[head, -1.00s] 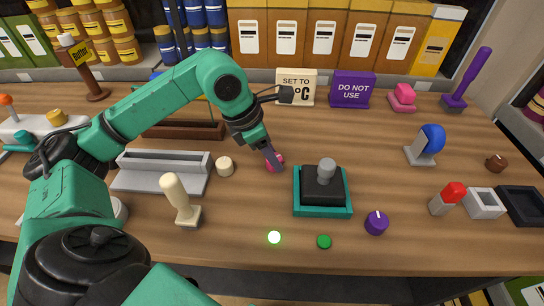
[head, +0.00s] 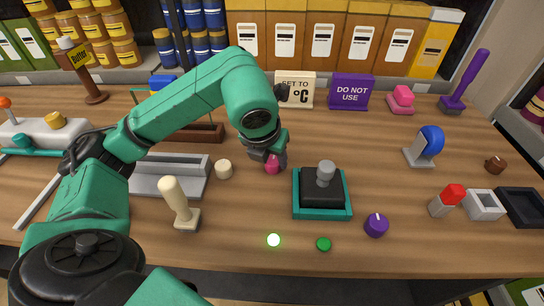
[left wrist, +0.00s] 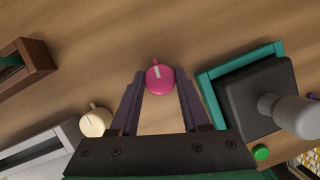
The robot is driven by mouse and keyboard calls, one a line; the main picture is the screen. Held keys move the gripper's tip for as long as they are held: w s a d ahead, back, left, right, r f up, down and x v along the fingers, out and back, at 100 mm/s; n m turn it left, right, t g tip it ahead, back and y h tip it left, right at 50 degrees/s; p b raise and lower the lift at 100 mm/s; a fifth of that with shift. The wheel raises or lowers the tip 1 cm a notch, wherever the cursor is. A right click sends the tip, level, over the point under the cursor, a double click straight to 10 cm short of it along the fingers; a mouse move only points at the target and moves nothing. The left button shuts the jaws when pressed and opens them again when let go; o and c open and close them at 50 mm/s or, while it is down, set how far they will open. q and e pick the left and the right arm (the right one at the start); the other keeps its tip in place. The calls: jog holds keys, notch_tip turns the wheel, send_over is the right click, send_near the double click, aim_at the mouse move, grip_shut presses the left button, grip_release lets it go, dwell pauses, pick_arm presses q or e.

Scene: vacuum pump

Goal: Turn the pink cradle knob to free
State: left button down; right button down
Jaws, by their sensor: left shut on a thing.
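The pink knob (head: 272,168) is round, with a white pointer mark on top, and sits on the wooden table left of the black and teal box. In the left wrist view the knob (left wrist: 159,82) is between the two fingertips, its mark pointing towards the top of the picture, tilted slightly. My left gripper (head: 267,152) points down over the knob and is shut on it. In the head view its fingers cover the upper part of the knob. My right gripper is in neither view.
A black box with a grey knob on a teal base (head: 322,193) stands close to the right. A cream knob (head: 224,169) and a grey trough (head: 170,184) lie to the left. A cream-handled stamp (head: 180,203) stands in front. A purple knob (head: 376,225) is front right.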

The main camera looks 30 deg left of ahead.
pick_arm(q)
jog(key=shift+w+r+n, duration=0.1)
jog(key=shift+r+n, duration=0.05)
jog(key=shift+n, duration=0.45)
jog(key=shift+y, duration=0.3)
jog(key=shift+c, duration=1.9)
grip_release()
jog(key=shift+s+d+r, duration=0.1)
jog(key=shift+s+r, duration=0.1)
jog(key=shift+r, duration=0.25)
jog(key=p+v, duration=0.4)
jog(key=v, duration=0.9)
jog(key=shift+r+p, duration=0.2)
jog(key=shift+p, duration=0.1)
jog(key=shift+s, duration=0.1)
